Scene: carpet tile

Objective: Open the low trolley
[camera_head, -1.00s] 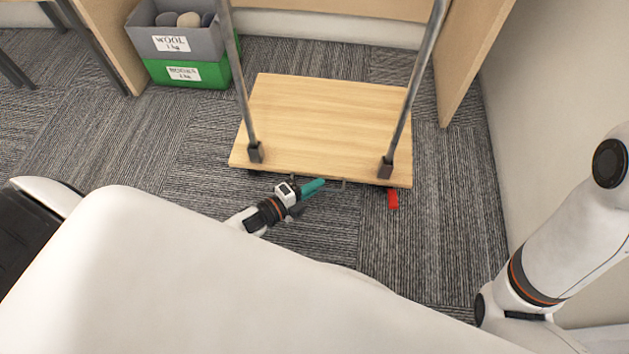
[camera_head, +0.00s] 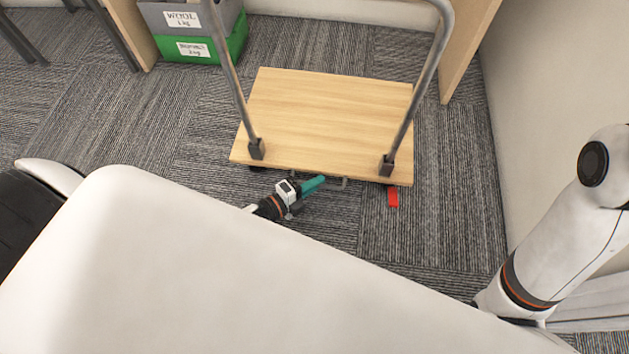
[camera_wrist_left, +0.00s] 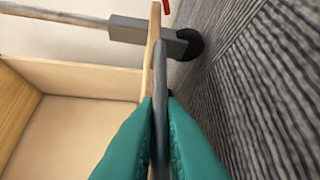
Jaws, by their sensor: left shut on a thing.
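The low trolley has a pale wooden deck (camera_head: 325,115), and a grey metal push bar (camera_head: 412,95) rises from its near corners. My left gripper (camera_head: 315,184) has teal fingers and is at the deck's near edge. In the left wrist view the fingers (camera_wrist_left: 160,130) are shut on a thin grey bar (camera_wrist_left: 160,75) that runs along the deck's edge. A red tab (camera_head: 393,198) sticks out under the near right corner. One black caster (camera_wrist_left: 189,44) shows in the left wrist view. My right gripper is out of view.
A grey bin (camera_head: 185,17) and a green bin (camera_head: 205,50) with labels stand at the back left. A wooden panel (camera_head: 467,45) stands at the back right, with a pale wall (camera_head: 540,80) beyond it. Carpet is clear on both sides of the trolley.

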